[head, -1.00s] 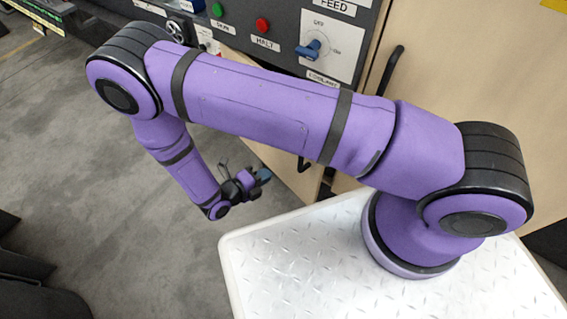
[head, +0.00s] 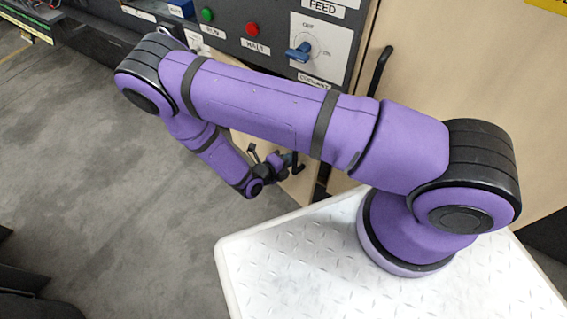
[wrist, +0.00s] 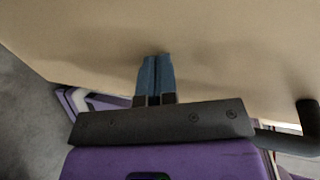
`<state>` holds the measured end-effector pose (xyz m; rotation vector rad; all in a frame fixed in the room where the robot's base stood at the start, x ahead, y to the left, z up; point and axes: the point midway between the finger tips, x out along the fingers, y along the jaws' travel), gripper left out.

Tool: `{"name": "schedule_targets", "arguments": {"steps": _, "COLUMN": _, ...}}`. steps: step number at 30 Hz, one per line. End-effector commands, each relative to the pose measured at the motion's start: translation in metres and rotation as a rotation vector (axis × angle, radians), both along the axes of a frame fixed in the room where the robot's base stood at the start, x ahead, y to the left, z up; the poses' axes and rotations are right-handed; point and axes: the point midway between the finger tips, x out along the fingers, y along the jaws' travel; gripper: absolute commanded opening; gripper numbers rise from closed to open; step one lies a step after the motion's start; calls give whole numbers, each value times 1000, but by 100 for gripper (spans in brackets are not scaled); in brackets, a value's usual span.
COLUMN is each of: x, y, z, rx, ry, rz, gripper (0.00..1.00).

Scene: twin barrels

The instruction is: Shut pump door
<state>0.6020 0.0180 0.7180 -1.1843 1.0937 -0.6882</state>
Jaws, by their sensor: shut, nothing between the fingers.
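A beige door (head: 252,148) below the control panel stands ajar, largely hidden behind my arm; no label on it is readable. Its black handle (head: 299,168) shows just under my forearm. My gripper (head: 290,158) is at this door, beside the handle, partly hidden by the arm. In the wrist view my blue fingers (wrist: 156,72) are shut together and empty, pointing at a broad beige door face (wrist: 160,30). They are very close to it; I cannot tell if they touch. The black handle (wrist: 307,115) is at the right of that view.
A control panel (head: 270,15) with a green button (head: 207,14), a red button (head: 250,29) and a blue knob (head: 299,52) is above. Another beige door (head: 470,90) with a black handle (head: 378,80) is at the right. Grey floor (head: 110,200) at the left is clear.

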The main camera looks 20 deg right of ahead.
Motion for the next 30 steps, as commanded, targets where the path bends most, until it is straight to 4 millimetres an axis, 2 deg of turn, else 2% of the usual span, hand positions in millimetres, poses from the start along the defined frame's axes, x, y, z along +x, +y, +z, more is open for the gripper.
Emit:
{"name": "schedule_targets", "arguments": {"steps": 11, "x": 2, "y": -4, "z": 0, "rx": -1, "ry": 0, "rz": -1, "gripper": 0}}
{"name": "schedule_targets", "arguments": {"steps": 14, "x": 8, "y": -19, "z": 0, "rx": -2, "ry": -1, "rz": -2, "gripper": 0}}
{"name": "schedule_targets", "arguments": {"steps": 22, "x": 38, "y": -83, "z": 0, "rx": -2, "ry": -1, "rz": -4, "gripper": 0}}
{"name": "schedule_targets", "arguments": {"steps": 25, "x": 47, "y": -98, "z": -1, "rx": -1, "ry": 0, "rz": -3, "gripper": 0}}
{"name": "schedule_targets", "arguments": {"steps": 30, "x": 53, "y": -110, "z": 0, "rx": -4, "ry": -1, "rz": -3, "gripper": 0}}
